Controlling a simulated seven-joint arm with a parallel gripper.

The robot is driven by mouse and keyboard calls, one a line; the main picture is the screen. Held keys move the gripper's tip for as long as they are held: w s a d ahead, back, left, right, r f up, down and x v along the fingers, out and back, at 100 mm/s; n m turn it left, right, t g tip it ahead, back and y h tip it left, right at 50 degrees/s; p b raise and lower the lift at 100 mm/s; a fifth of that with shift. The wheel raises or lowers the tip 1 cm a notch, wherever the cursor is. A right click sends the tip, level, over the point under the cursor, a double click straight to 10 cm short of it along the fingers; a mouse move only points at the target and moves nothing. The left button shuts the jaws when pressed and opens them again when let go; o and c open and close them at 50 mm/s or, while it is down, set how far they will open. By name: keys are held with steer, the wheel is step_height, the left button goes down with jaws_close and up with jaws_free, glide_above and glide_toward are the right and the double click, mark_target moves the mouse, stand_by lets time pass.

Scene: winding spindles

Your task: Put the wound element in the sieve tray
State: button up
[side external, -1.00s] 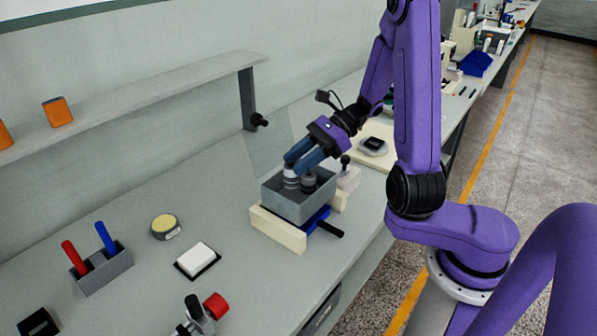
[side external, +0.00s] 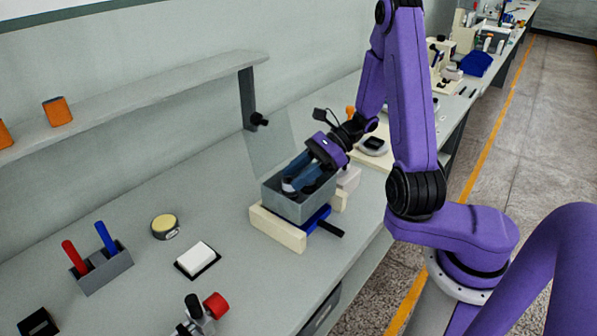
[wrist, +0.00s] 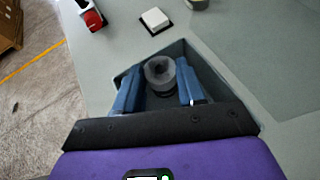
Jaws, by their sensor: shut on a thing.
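My gripper (side external: 291,186) reaches down at a slant into the grey open-topped box (side external: 284,208). In the wrist view its blue fingers are shut on a dark grey round piece (wrist: 159,70), which looks like the wound element. The piece has a round top with a small centre mark and is inside the box walls. A darker round part shows just below it; I cannot tell whether they touch. The fingers hide most of the piece in the side view. I cannot identify the sieve tray with certainty.
The box sits on a cream base (side external: 278,229) with a blue part and dark handle. A clear panel (side external: 271,150) stands behind it. A white block on a black pad (side external: 196,258), a yellow-topped round tin (side external: 165,226) and a pen holder (side external: 103,272) lie left. Bench between them is clear.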

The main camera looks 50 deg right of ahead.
steer(key=shift+f, duration=0.3)
steer(key=o, duration=1.1)
steer(key=shift+c, duration=0.2)
steer(key=shift+r, duration=0.1)
